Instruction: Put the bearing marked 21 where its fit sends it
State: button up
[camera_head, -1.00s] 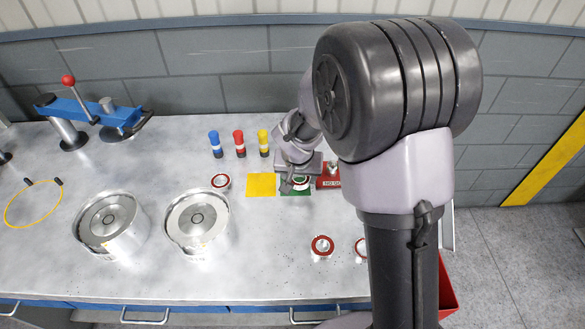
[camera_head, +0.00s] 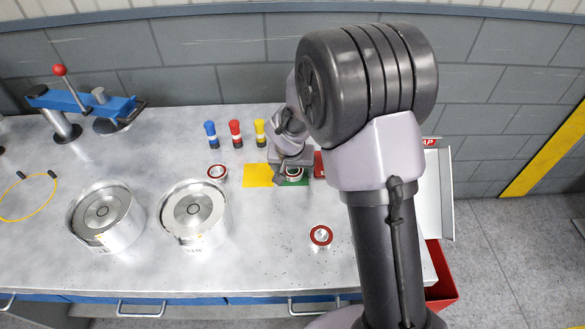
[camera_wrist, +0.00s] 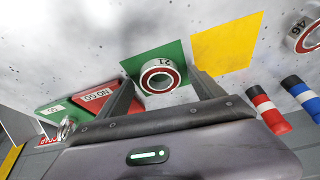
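The bearing marked 21 (camera_wrist: 160,77) has a red ring and a bright metal rim. It sits on the green square (camera_wrist: 131,66) in the wrist view, number side facing the camera. My gripper (camera_wrist: 163,80) is open, with one finger to each side of the bearing and a gap visible beside it. In the head view my gripper (camera_head: 291,176) is low over the green square, and the bearing there (camera_head: 294,173) is partly hidden by it.
A yellow square (camera_wrist: 225,45) and a bearing marked 46 (camera_wrist: 303,32) lie beside the green square. A red NO GO block (camera_wrist: 97,97) is on the other side. Blue, red and yellow pegs (camera_head: 235,134) stand behind. Two metal drums (camera_head: 193,213) and another bearing (camera_head: 321,236) are on the bench.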

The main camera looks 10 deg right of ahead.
jog(key=shift+r, duration=0.1)
jog(key=s+d+p+v, duration=0.2)
jog(key=p+v, duration=0.2)
jog(key=v, duration=1.5)
jog(key=s+a+r+y, duration=0.1)
jog(key=s+r, duration=0.3)
jog(key=s, duration=0.6)
jog(key=s+a+r+t+y, duration=0.1)
jog(key=s+r, duration=0.3)
jog(key=s, duration=0.6)
jog(key=shift+s+a+m+t+y, duration=0.3)
jog(key=shift+s+a+y, duration=0.05)
jog(key=shift+a+y, duration=0.35)
jog(key=shift+f, duration=0.1)
notch_tip(320, 180, down, 4)
jog(key=b, duration=0.4)
